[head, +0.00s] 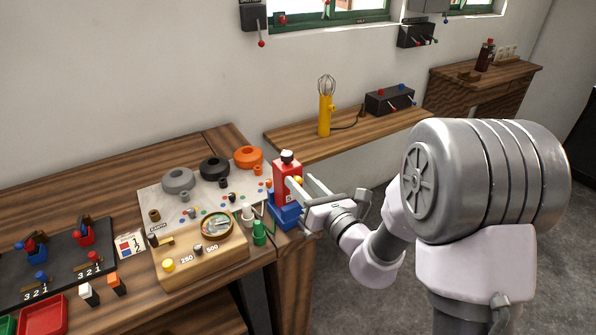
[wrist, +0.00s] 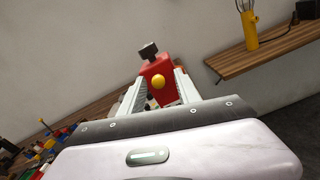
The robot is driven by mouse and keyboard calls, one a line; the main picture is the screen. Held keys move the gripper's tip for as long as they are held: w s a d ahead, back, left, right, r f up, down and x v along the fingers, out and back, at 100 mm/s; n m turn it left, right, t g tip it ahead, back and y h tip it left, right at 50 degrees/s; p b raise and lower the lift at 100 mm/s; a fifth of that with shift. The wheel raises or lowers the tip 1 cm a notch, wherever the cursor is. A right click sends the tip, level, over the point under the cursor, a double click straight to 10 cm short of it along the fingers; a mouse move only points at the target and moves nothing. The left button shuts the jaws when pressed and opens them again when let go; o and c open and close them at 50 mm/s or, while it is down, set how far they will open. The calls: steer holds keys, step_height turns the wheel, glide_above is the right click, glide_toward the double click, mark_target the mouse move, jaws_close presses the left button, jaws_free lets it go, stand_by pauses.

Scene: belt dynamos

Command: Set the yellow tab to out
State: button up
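I cannot tell whether the fingers touch the block. Nothing is seen held.
A pale board (head: 150,200) with coloured rings lies behind. A shelf holds a yellow whisk (head: 325,115).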

steer(key=shift+w+a, duration=0.1)
steer(key=shift+a, duration=0.05)
jaws_close()
steer(key=shift+r, duration=0.1)
stand_by(1.4)
